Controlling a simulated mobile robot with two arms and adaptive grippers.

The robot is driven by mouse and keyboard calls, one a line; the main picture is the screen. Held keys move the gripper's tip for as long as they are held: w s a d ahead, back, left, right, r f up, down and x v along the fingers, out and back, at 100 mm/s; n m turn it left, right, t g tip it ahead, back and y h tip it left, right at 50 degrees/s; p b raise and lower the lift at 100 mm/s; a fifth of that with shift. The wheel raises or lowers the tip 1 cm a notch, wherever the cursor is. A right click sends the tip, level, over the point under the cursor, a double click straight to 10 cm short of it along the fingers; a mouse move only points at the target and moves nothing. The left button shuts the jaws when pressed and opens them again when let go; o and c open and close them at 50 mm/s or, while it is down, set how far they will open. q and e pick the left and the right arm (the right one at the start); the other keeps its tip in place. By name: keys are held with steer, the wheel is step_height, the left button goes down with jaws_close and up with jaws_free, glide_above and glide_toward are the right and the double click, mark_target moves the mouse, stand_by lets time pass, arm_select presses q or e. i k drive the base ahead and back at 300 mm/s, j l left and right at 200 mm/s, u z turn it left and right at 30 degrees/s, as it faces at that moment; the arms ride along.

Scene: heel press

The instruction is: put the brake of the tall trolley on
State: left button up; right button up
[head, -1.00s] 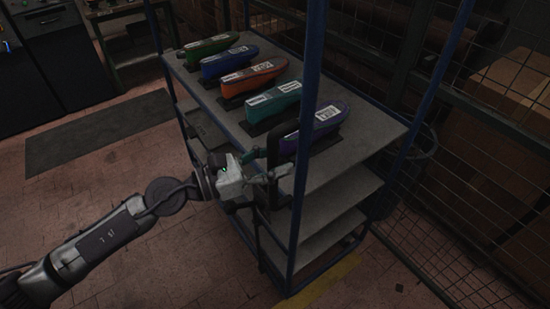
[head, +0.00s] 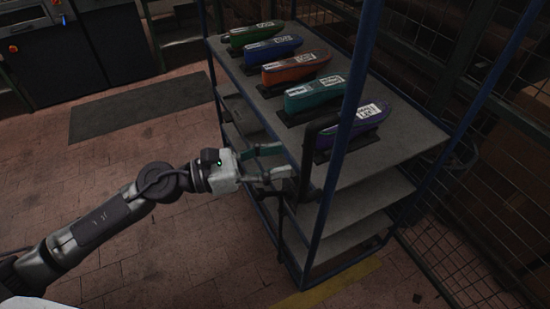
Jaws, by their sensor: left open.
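The tall trolley has blue posts (head: 351,130) and several grey shelves (head: 395,150). A black upright bar (head: 307,160), bent at the top, stands at its near left side; dark parts run down below it. I cannot make out which part is the brake, and the wheels are not clear. My left gripper (head: 288,160) is open and empty, beside the trolley's near left side. Its fingers point right, with their tips just left of the black bar; I cannot tell whether they touch it. My right gripper is not in view.
Several coloured shoe-shaped pieces (head: 312,92) stand in a row on the top shelf. A wire mesh fence (head: 440,240) runs along the right. A dark mat (head: 140,105) lies on the brick floor, and the floor left of the trolley is clear.

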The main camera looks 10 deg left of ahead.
mark_target(259, 195)
steer(key=k+l, duration=0.15)
steer(key=l, duration=0.15)
steer(key=k+l, duration=0.1)
steer(key=l, duration=0.25)
steer(key=k+l, duration=0.15)
steer(key=l, duration=0.15)
steer(key=k+l, duration=0.15)
steer(key=l, duration=0.15)
